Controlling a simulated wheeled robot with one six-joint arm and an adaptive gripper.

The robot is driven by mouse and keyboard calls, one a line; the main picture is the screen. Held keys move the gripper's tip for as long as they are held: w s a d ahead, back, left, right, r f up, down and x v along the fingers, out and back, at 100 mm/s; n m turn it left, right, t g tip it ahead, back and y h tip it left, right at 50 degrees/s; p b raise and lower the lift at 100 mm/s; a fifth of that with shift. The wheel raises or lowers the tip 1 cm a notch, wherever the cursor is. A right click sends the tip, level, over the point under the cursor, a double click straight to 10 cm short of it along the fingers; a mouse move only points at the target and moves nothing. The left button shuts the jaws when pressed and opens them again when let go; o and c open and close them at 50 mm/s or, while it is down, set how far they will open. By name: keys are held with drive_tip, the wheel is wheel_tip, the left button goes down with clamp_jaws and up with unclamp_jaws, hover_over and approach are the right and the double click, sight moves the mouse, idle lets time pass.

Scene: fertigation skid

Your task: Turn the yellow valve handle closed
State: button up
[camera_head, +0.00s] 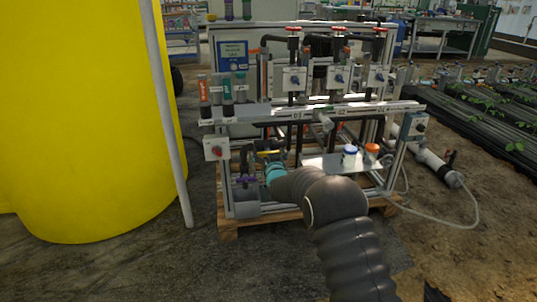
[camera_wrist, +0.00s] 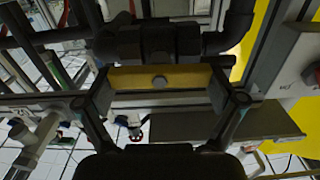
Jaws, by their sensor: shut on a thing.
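The yellow valve handle (camera_wrist: 158,78) lies crosswise between the two fingers of my gripper (camera_wrist: 161,90) in the wrist view, with a grey round bolt head at its middle. A finger stands at each end of it, and the gripper is shut on it. The black valve body and pipe (camera_wrist: 160,42) are just behind the handle. In the head view only a small yellow strip of the handle (camera_head: 269,154) shows at the front left of the skid, above the teal end of my arm. The fingers are too small to make out there.
A purple handle (camera_head: 245,180) sits below left of the yellow one. A switch box (camera_head: 216,149) and the frame post are close on the left. Blue-capped (camera_head: 349,151) and orange-capped (camera_head: 371,152) containers stand on a shelf to the right. A large yellow tank (camera_head: 80,120) fills the far left.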

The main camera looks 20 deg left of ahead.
drive_tip(key=shift+f+b, duration=0.1)
drive_tip(key=shift+b, duration=0.25)
drive_tip(key=m+b, duration=0.3)
drive_tip(key=shift+w+f+b, duration=0.1)
drive_tip(key=shift+b, duration=0.3)
drive_tip(key=m, duration=0.2)
drive_tip(key=m+b, duration=0.1)
drive_tip(key=m, duration=0.1)
drive_tip(key=shift+d+r, duration=0.15)
drive_tip(key=shift+r, duration=0.05)
drive_tip(key=m, duration=0.5)
drive_tip(key=shift+w+d+f, duration=0.1)
drive_tip(key=m, duration=0.5)
drive_tip(key=shift+f, duration=0.15)
drive_tip(key=shift+m, duration=0.5)
drive_tip(key=o, duration=0.8)
drive_tip(key=shift+f, duration=0.1)
drive_tip(key=shift+d, duration=0.1)
